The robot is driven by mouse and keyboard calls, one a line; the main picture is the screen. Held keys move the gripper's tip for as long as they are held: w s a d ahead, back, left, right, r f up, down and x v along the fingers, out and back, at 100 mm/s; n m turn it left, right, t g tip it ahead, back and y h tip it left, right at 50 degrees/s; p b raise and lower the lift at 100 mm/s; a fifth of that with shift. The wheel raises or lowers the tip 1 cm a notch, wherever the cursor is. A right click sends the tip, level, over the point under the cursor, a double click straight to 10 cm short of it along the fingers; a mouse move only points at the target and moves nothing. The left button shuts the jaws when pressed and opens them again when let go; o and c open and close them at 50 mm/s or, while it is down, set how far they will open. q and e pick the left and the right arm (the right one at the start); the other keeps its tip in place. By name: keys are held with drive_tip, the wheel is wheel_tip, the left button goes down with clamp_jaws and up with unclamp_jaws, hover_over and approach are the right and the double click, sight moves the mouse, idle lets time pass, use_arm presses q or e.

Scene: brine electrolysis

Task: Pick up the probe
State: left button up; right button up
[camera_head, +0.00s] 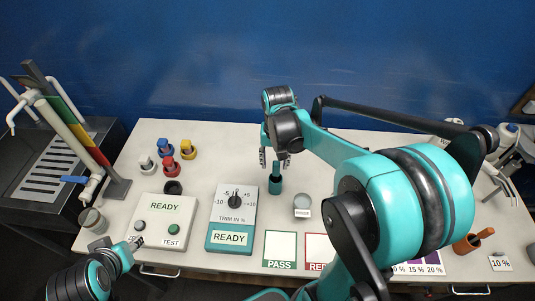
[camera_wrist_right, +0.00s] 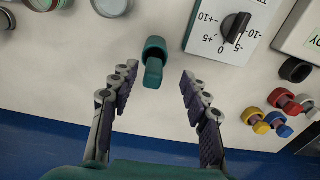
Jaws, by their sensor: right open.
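The probe (camera_head: 275,169) is a teal handle standing upright in a darker teal round holder (camera_head: 275,187) on the white table. In the right wrist view the probe (camera_wrist_right: 153,74) points toward the camera, between and just beyond my fingertips. My right gripper (camera_head: 274,160) is open, its two fingers apart on either side of the probe's top, with no visible contact. The open fingers also show in the right wrist view (camera_wrist_right: 158,84). My left gripper (camera_head: 136,244) is low at the left, by the READY/TEST box; its jaws are too small to read.
The TRIM IN % box (camera_head: 233,206) stands left of the probe, and a small labelled jar (camera_head: 302,203) to its right. Colored plugs (camera_head: 168,163) and the READY/TEST box (camera_head: 160,224) are farther left. A PASS card (camera_head: 280,246) lies in front.

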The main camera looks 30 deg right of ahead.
sight(276, 170)
drive_tip(key=shift+w+d+r, duration=0.1)
drive_tip(key=shift+w+d, duration=0.25)
drive_tip(key=shift+d+f, duration=0.15)
drive_tip(key=shift+f, duration=0.2)
drive_tip(key=f, duration=0.2)
drive_tip(key=f+b, duration=0.1)
drive_tip(key=f, duration=0.1)
drive_tip(key=f+b, duration=0.1)
drive_tip(key=f, duration=0.2)
drive_tip(key=shift+w+d, duration=0.25)
drive_tip(key=shift+w, duration=0.1)
use_arm(q)
drive_tip(key=shift+d+f, duration=0.1)
drive_tip(key=shift+f, duration=0.65)
use_arm(e)
clamp_jaws()
